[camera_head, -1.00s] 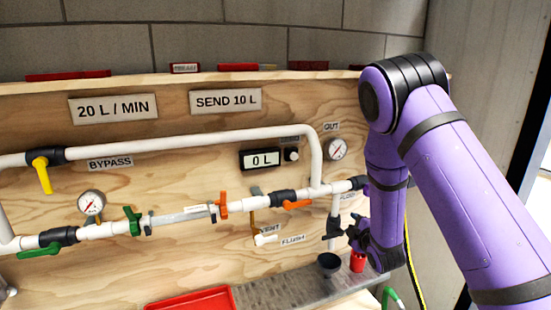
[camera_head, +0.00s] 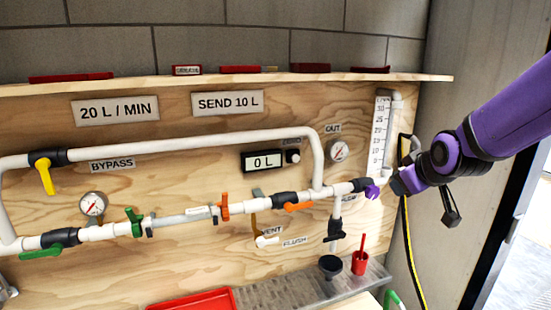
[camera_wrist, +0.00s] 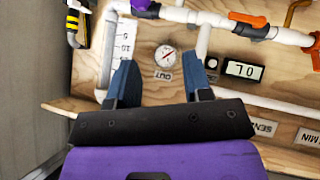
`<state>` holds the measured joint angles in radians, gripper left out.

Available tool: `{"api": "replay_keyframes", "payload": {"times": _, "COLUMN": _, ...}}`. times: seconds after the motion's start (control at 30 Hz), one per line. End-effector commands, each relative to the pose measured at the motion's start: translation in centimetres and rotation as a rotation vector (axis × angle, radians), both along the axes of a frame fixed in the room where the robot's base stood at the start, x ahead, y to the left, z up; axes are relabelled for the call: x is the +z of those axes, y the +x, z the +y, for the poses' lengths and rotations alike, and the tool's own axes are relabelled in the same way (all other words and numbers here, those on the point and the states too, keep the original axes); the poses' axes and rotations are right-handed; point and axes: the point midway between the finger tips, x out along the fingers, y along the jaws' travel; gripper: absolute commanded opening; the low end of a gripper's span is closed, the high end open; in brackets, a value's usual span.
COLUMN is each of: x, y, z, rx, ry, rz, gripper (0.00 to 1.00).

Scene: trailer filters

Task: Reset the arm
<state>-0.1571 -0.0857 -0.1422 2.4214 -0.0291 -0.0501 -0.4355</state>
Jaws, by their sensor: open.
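My purple arm reaches in from the right edge in the head view. My gripper (camera_wrist: 160,82) shows in the wrist view with its two dark blue fingers wide apart and nothing between them. In the head view the arm's dark end is at the right of the pipe board, near the white scale tube (camera_head: 380,135) and the purple valve handle (camera_head: 372,192). The fingers are hard to make out there. Beyond the fingers in the wrist view are the OUT gauge (camera_wrist: 165,56) and the 0 L display (camera_wrist: 241,69), seen upside down.
The wooden board (camera_head: 180,180) carries white pipes with green, yellow and orange valve handles. A red cup (camera_head: 359,263) and a dark funnel (camera_head: 330,266) stand on the grey ledge below. A red tray (camera_head: 195,302) is at the bottom. A yellow-black hose (camera_head: 407,240) hangs at the right.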

Motion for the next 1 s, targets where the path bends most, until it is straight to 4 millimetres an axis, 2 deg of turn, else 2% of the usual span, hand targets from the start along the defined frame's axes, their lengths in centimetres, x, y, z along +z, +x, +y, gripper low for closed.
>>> {"api": "replay_keyframes", "payload": {"times": 0.03, "x": 1.2, "y": -1.5, "z": -0.2, "rx": -0.02, "ry": 0.025, "rz": 0.016, "gripper": 0.46}}
{"api": "replay_keyframes", "payload": {"times": 0.3, "x": 4.7, "y": -10.0, "z": -0.6, "rx": -0.139, "ry": 0.146, "rz": 0.156, "gripper": 0.46}}
{"api": "replay_keyframes", "payload": {"times": 0.5, "x": 6.4, "y": -16.9, "z": -0.7, "rx": -0.237, "ry": 0.213, "rz": 0.256, "gripper": 0.46}}
{"api": "replay_keyframes", "payload": {"times": 0.7, "x": 7.1, "y": -23.0, "z": -0.6, "rx": -0.329, "ry": 0.256, "rz": 0.341, "gripper": 0.46}}
{"api": "replay_keyframes", "payload": {"times": 0.83, "x": 7.1, "y": -25.4, "z": -0.5, "rx": -0.367, "ry": 0.268, "rz": 0.375, "gripper": 0.46}}
{"api": "replay_keyframes", "payload": {"times": 1.0, "x": 7.1, "y": -26.4, "z": -0.5, "rx": -0.386, "ry": 0.274, "rz": 0.392, "gripper": 0.46}}
